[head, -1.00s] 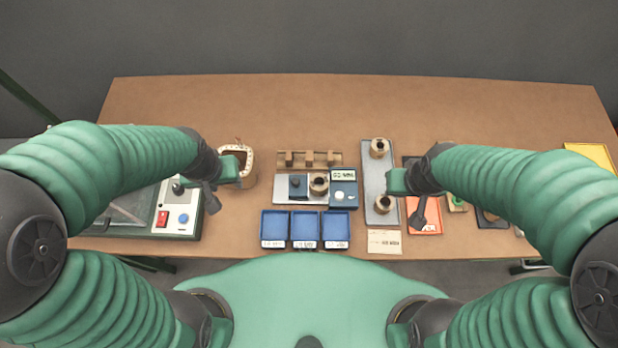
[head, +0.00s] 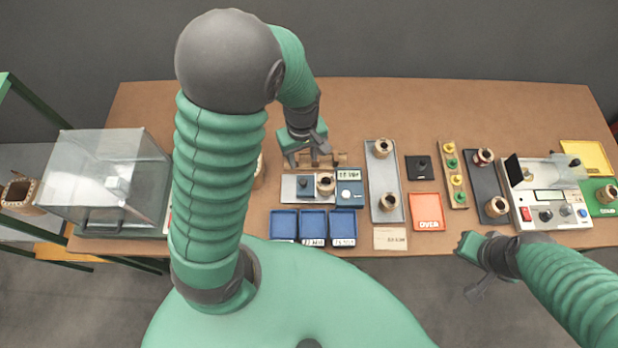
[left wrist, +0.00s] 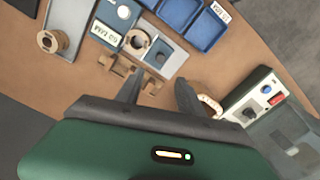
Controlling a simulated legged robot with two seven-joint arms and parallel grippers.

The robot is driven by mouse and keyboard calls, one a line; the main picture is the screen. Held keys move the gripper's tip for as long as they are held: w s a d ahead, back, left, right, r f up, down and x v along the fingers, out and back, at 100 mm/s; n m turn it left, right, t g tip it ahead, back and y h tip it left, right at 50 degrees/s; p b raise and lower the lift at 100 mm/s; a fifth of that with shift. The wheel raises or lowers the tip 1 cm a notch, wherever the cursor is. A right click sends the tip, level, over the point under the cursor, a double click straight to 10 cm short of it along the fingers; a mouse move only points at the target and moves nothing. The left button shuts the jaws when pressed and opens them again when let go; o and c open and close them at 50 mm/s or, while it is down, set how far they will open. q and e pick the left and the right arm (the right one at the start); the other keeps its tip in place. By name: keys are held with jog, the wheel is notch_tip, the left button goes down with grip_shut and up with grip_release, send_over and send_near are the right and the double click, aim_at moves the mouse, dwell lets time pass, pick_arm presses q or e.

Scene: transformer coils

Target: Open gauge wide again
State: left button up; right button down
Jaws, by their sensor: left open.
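The gauge (head: 349,194) is a blue unit with a small display and a round button, at the right end of a grey base. A tan coil spool (head: 326,184) stands on the base between the blue unit and a dark blue block (head: 305,186); I cannot tell whether they touch it. The gauge's display also shows in the left wrist view (left wrist: 107,33); its digits are too blurred to read. My left gripper (head: 305,155) is open and empty over the notched wooden rack (head: 333,160), behind the gauge. My right gripper (head: 470,248) is off the table's front edge; its fingers are unclear.
Blue bins (head: 313,228) stand in front of the gauge. A grey tray (head: 384,172) with two spools lies to its right, near an orange OVER mat (head: 426,212). A control box (head: 545,208) is at the right, a clear case (head: 110,180) at the left.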

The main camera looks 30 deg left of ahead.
aim_at(303, 180)
pick_arm(q)
notch_tip(303, 180, down, 14)
jog(key=shift+a, duration=0.15)
jog(key=shift+c, duration=0.2)
grip_shut()
dwell(1.2)
